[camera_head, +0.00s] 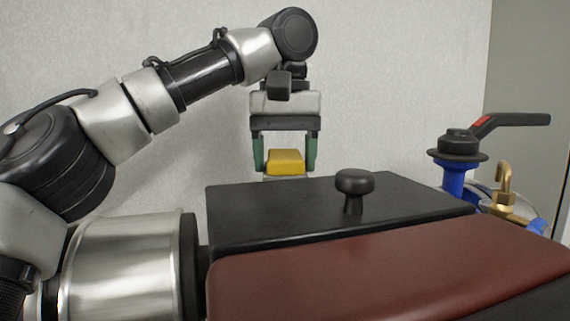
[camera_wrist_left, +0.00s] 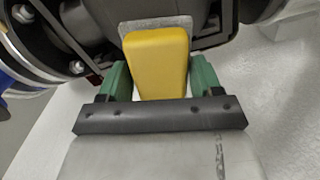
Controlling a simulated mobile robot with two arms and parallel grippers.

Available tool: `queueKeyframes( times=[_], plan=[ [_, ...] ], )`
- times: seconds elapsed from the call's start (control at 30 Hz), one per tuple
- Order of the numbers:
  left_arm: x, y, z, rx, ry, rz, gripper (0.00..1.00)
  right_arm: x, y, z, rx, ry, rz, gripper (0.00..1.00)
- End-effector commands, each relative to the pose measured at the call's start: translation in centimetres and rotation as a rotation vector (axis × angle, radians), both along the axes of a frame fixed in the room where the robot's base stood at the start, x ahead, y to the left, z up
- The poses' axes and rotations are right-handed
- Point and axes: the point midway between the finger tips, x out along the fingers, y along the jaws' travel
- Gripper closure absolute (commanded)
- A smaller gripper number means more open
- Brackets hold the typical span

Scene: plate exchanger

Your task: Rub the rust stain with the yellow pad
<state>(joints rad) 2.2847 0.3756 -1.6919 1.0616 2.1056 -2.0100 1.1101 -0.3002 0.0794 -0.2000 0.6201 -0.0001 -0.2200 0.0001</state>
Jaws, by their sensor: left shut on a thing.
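My left gripper (camera_head: 286,158) comes down from above, behind the black block, and its green fingers are shut on the yellow pad (camera_head: 286,163). In the left wrist view the yellow pad (camera_wrist_left: 158,62) sits between the two green fingers of the left gripper (camera_wrist_left: 160,80). A light grey piece (camera_wrist_left: 155,24) shows at the pad's far end, against dark equipment. I cannot tell whether the pad touches a surface. The rust stain cannot be made out in either view. My right gripper is not in view.
A black block (camera_head: 260,215) with a black knob (camera_head: 353,188) stands in front of the gripper, with a dark red panel (camera_head: 400,270) nearer. At the right are a blue valve with a black and red handle (camera_head: 510,120) and a brass padlock (camera_head: 503,190). A pale wall is behind.

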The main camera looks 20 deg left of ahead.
Motion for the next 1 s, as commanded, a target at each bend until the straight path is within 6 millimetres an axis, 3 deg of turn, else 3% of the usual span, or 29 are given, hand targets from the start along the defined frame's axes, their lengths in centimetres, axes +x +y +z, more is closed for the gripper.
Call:
queueKeyframes(
  times=[0.4,0.87,1.0],
  plan=[
    [0.0,-0.1,4.2,0.003,-0.002,0.003,0.59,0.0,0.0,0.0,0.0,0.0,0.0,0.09],
    [0.0,0.0,4.9,0.001,-0.002,0.001,0.59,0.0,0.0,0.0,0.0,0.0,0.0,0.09],
    [0.0,0.0,6.0,0.005,-0.004,0.005,0.59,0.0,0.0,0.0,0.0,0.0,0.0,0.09]
  ],
)
